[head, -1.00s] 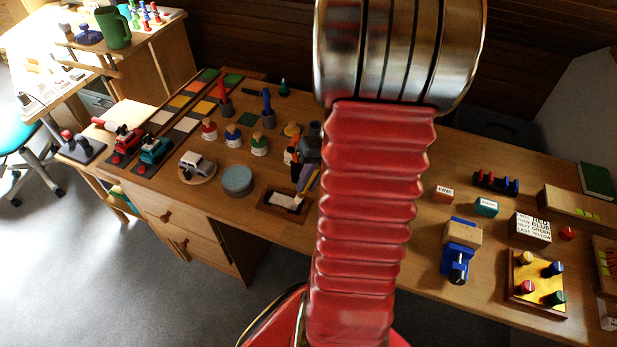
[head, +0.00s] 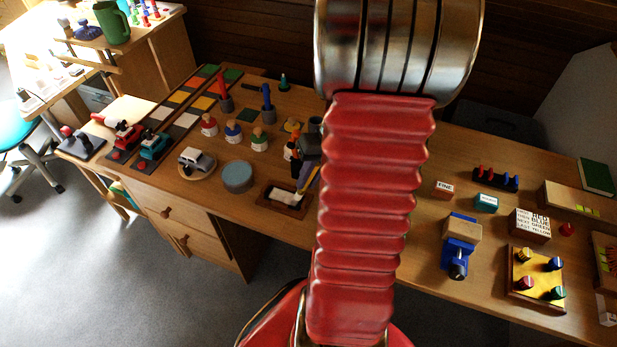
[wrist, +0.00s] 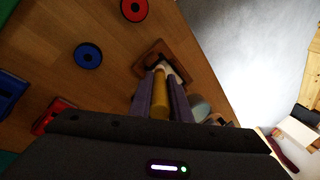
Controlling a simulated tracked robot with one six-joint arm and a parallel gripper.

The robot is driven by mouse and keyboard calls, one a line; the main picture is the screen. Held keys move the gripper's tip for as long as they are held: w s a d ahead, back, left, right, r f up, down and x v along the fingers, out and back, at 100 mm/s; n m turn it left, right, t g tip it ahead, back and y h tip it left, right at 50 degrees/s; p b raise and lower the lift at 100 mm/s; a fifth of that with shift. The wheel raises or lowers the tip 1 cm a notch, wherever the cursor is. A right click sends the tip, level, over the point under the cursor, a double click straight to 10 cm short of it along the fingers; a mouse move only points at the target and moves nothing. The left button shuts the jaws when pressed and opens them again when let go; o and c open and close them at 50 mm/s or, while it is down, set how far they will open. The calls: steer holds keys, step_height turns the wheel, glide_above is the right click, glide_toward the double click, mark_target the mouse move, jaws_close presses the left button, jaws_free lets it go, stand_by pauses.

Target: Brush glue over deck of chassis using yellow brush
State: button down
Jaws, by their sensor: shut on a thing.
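My gripper (wrist: 160,98) is shut on the yellow brush (wrist: 160,105), held between two purple-grey fingers in the wrist view. In the head view the brush (head: 314,180) slants downward beside my arm. Its tip end is at a small brown wooden tray (head: 269,197) with white material in it. The tray also shows in the wrist view (wrist: 146,63); I cannot tell whether the brush touches the white material. A silver toy car body (head: 197,159) sits on a round wooden stand. A wooden block (head: 462,226) sits in a blue vise (head: 458,262). I cannot tell which thing is the chassis.
A grey-blue round tin (head: 237,176) stands left of the tray. Several small jars, including a green one (head: 259,139), stand behind it. Lettered blocks (head: 532,225) and a yellow peg board (head: 537,278) are at the right. The bench front edge is close to the tray.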

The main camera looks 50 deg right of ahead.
steer(key=shift+f, duration=0.5)
steer(key=shift+w, duration=0.15)
steer(key=shift+w+a+r, duration=0.1)
steer(key=shift+w+a, duration=0.15)
steer(key=shift+w, duration=0.35)
steer(key=shift+w+a+f, duration=0.1)
steer(key=shift+w+a, duration=0.1)
steer(key=shift+w, duration=0.4)
steer(key=shift+w+a+r, duration=0.1)
steer(key=shift+w+a, duration=0.15)
steer(key=shift+w, duration=0.35)
steer(key=shift+w+a, duration=0.2)
steer(key=shift+w, duration=0.45)
steer(key=shift+w+a, duration=0.25)
steer(key=shift+w, duration=0.35)
steer(key=shift+w+a, duration=0.2)
steer(key=shift+w, duration=0.45)
steer(key=shift+s, duration=0.1)
steer(key=shift+s+d, duration=0.35)
steer(key=shift+s, duration=0.6)
steer(key=shift+s+d, duration=0.3)
steer(key=shift+s, duration=0.6)
steer(key=shift+s, duration=0.1)
